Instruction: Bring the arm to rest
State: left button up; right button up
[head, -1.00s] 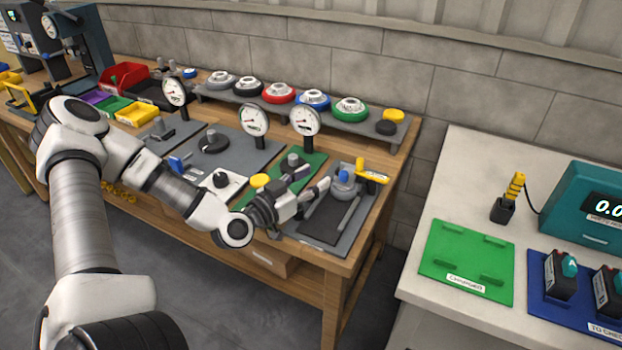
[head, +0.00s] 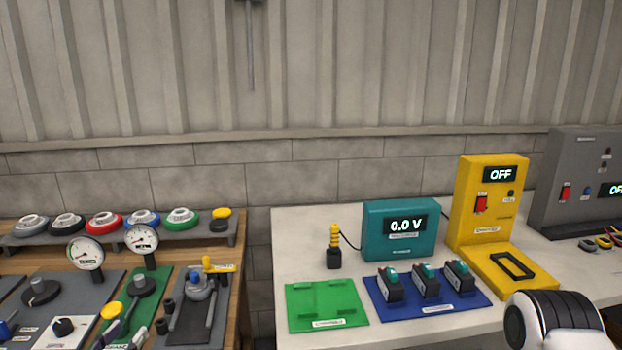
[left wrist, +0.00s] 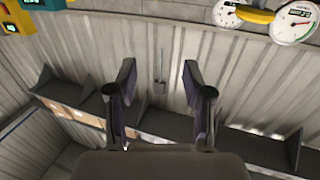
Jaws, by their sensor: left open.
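My left gripper (head: 122,328) shows only in part at the lower left edge of the head view, over the green mat of the wooden bench. In the left wrist view my left gripper (left wrist: 160,85) has its two dark fingers apart with nothing between them; the grey wall lies beyond. Most of the left arm is out of the head view. A white and black part of my right arm (head: 555,322) shows at the lower right. My right gripper is out of view.
A yellow valve handle (head: 215,265) and dial gauges (head: 142,240) stand close to the left gripper. The white table holds a green charger mat (head: 325,303), a teal meter (head: 400,230), a blue tray (head: 385,312) with several batteries, and a yellow station (head: 487,205).

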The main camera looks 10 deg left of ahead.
pick_arm(q)
jog(key=s+d+f+m+g+h, duration=0.1)
jog(key=s+d+f+m+g, duration=0.1)
jog(key=s+d+f+g, duration=0.4)
jog(key=s+d+f+m+g+h, duration=0.15)
jog(key=d+f, duration=0.25)
jog(key=f, duration=0.4)
jog(key=s+d+f+m+g, duration=0.25)
jog(key=d+f+g, duration=0.2)
jog(key=f, duration=0.25)
jog(key=s+f+n+g+y, duration=0.2)
jog(key=s+f+n+g, duration=0.1)
jog(key=s, duration=0.5)
jog(key=s+f+n+g+y, duration=0.2)
jog(key=s+f+n+g, duration=0.1)
jog(key=s, duration=0.5)
jog(key=shift+d+f+n+p, duration=0.2)
jog(key=shift+f+n+p, duration=0.25)
jog(key=shift+f+n, duration=0.3)
jog(key=shift+r, duration=0.15)
